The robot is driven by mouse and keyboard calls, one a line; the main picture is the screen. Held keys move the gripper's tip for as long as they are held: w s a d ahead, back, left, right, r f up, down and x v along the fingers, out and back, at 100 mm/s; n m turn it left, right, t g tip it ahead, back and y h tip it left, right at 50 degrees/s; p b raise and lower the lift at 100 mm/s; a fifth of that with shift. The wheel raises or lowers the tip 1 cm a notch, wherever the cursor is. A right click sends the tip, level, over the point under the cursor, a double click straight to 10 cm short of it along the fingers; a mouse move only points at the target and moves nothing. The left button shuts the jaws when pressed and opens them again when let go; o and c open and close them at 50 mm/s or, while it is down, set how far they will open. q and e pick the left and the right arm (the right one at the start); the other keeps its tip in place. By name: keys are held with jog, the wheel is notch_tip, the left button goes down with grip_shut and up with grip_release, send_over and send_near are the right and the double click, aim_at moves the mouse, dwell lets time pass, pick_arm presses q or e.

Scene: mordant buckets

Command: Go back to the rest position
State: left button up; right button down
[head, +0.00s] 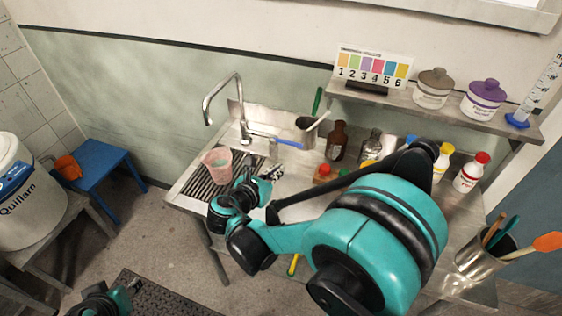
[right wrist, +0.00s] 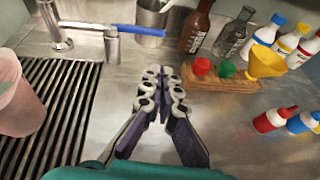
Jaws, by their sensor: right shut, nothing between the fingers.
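My right gripper (head: 275,171) is over the steel worktop, to the right of the pink beaker and in front of the tap. In the right wrist view its two fingers (right wrist: 161,85) are together, with nothing between them. My right arm's large teal links cover much of the right half of the head view. A teal and black part of my left arm shows at the bottom left, by the dark floor mat. The left fingers are too small and cut off to tell their state.
The pink beaker (head: 217,164) stands on the slatted drainer (head: 196,186). The tap (head: 222,98), a steel pot (head: 305,132) and a brown bottle (head: 337,141) stand behind the gripper. A wooden block (right wrist: 222,83) with red and green caps is to the right. Bare worktop lies around the fingers.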

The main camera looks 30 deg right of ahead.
jog(key=shift+s+a, duration=0.15)
jog(key=shift+s, duration=0.05)
jog(key=s+a+m+y, duration=0.4)
jog(key=s+m+y, duration=0.2)
jog(key=m, duration=0.6)
jog(key=s+a+f+m+y, duration=0.1)
jog(key=s+a+m+y, duration=0.4)
jog(key=m, duration=0.7)
jog(key=shift+s+a+y, duration=0.15)
jog(key=shift+s+y, duration=0.25)
jog(key=shift+s, duration=0.45)
jog(key=shift+f, duration=0.1)
